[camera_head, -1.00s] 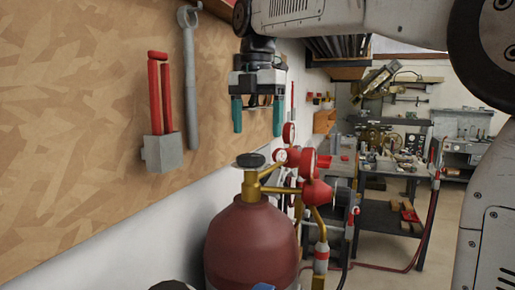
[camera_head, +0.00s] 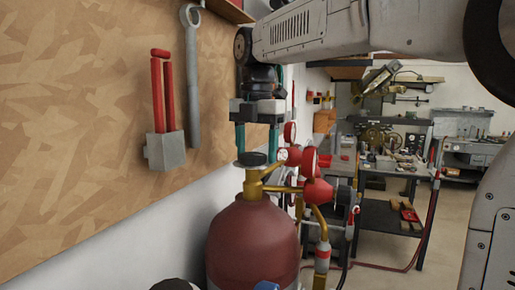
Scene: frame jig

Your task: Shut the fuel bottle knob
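The fuel bottle (camera_head: 252,245) is a dark red cylinder standing upright at the lower middle. My gripper (camera_head: 256,153) points straight down over the knob, with teal fingers. The fingers are apart, with a visible gap between them. The fingertips are at about the knob's height, one near its left edge and one near its right. I cannot tell whether they touch it.
Red gauges and a regulator (camera_head: 317,192) stand close to the right of the valve. The wooden board (camera_head: 80,120) with red-handled pliers (camera_head: 164,110) and a wrench (camera_head: 192,75) is on the left wall. A cluttered workbench (camera_head: 385,165) is farther back.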

